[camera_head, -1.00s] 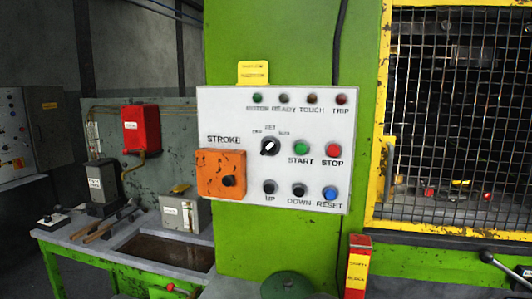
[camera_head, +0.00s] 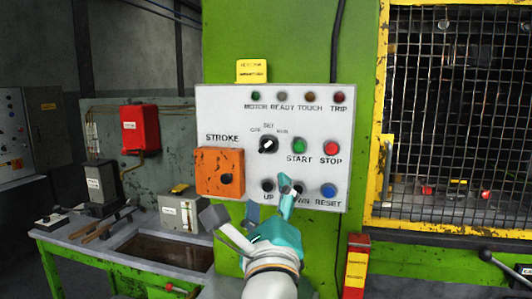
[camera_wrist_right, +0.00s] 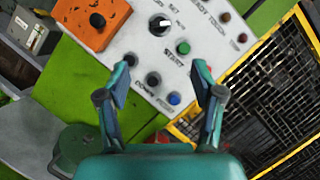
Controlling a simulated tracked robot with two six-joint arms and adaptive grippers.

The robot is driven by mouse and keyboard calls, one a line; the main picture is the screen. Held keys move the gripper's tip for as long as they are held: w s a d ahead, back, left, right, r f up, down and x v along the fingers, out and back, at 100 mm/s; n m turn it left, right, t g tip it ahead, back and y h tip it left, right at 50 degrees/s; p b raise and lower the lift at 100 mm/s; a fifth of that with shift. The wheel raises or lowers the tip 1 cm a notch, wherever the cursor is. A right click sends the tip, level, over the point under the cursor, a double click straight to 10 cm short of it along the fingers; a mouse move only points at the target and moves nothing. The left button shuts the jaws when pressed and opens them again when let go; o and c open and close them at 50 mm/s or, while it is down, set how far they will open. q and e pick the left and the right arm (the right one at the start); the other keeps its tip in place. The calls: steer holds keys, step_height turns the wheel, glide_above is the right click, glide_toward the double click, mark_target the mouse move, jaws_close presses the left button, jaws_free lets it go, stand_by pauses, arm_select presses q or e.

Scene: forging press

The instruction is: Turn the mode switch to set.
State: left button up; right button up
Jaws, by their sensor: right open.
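The mode switch (camera_head: 268,144) is a black round knob with a white pointer on the white control panel (camera_head: 225,108). Labels OFF, SET and RUN are around its top. The pointer slants between lower left and upper right; I cannot tell which end indicates the setting. My right gripper (camera_head: 268,194) is open and empty, below the switch, in front of the UP and DOWN buttons. In the right wrist view the switch (camera_wrist_right: 160,25) is at the top, beyond the open fingers (camera_wrist_right: 163,80), and apart from them. My left gripper is not in view.
The orange STROKE box (camera_head: 218,172) juts out left of the switch. The green START button (camera_head: 299,146) and red STOP button (camera_head: 331,148) are to its right. The blue RESET button (camera_head: 329,190) is lower right. A yellow-framed mesh guard (camera_head: 455,110) stands at right.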

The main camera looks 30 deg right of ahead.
mark_target(265, 149)
steer(key=p+x, duration=0.6)
steer(key=x, duration=0.9)
steer(key=shift+w, duration=0.1)
steer(key=shift+w+d+r, duration=0.1)
steer(key=shift+w+d, duration=0.25)
steer(key=shift+w, duration=0.2)
steer(key=shift+c, duration=0.2)
steer(key=c, duration=1.1)
